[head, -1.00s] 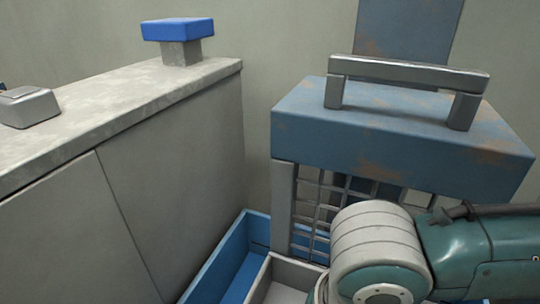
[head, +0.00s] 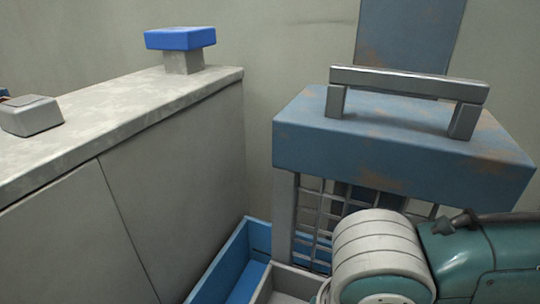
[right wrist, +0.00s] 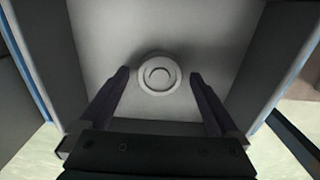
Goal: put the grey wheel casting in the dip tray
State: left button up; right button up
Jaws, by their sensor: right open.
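A round light grey wheel casting (right wrist: 159,88) lies flat on the pale floor of a grey-walled box in the right wrist view. My right gripper (right wrist: 160,73) is open, with its two dark fingers apart on either side of the casting in that picture. I cannot tell how high the fingertips are above it. In the head view, a grey open tray (head: 288,282) stands beside or inside a blue open tray (head: 229,266), low between the cabinet and the press. I cannot tell which is the dip tray. The right gripper is hidden there, and my left gripper is not in view.
A blue, rusty hood with a grey handle (head: 408,82) hangs over a wire grid (head: 318,215), close to my right arm. A grey cabinet (head: 175,180) stands at left, with a blue-topped block (head: 180,39) and a small grey box (head: 31,117) on top.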

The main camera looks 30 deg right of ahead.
notch_tip(320, 180, up, 11)
jog(key=p, duration=0.5)
jog(key=s+a+r+m+t+y, duration=0.1)
jog(key=a+r+m+t+y, duration=0.4)
jog(key=m, duration=0.7)
jog(key=s+d+m+g+h, duration=0.1)
jog(key=s+d+m+h, duration=0.3)
jog(key=d+m, duration=0.4)
jog(key=m, duration=0.4)
jog(key=shift+d+f+h, duration=0.2)
jog(key=shift+f+h, duration=0.2)
jog(key=shift+a, duration=0.1)
